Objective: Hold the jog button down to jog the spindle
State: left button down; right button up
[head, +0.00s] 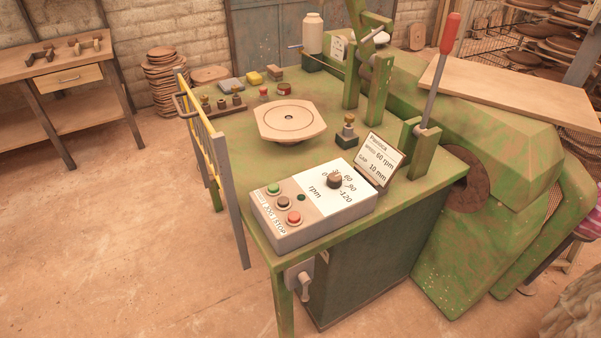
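The grey and white control box (318,222) sits at the front corner of the green machine table (240,145). A green button (273,189), a black button (284,202) and a red button (293,217) stand in a row along its left side. The edge label reads JOG and STOP; the black middle button lines up with JOG. A small dark green lamp (301,197) sits beside them. A black rpm knob (335,180) has a scale reaching 120. The round spindle head (289,119) with its flat plate is behind the box. Neither of my grippers shows.
A yellow-barred guard (204,136) stands upright along the table's left edge. A card (377,158) reads 60 rpm and gap 10 mm. A red-handled lever (440,66) rises behind it. A grey switch (300,281) is below the front edge. The floor at left is clear.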

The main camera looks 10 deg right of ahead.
aim_at(283, 202)
jog(key=i+l, duration=0.1)
jog(key=l, duration=0.3)
jog(key=i+l, duration=0.15)
jog(key=l, duration=0.25)
jog(key=i+l+u, duration=0.1)
jog(key=l, duration=0.3)
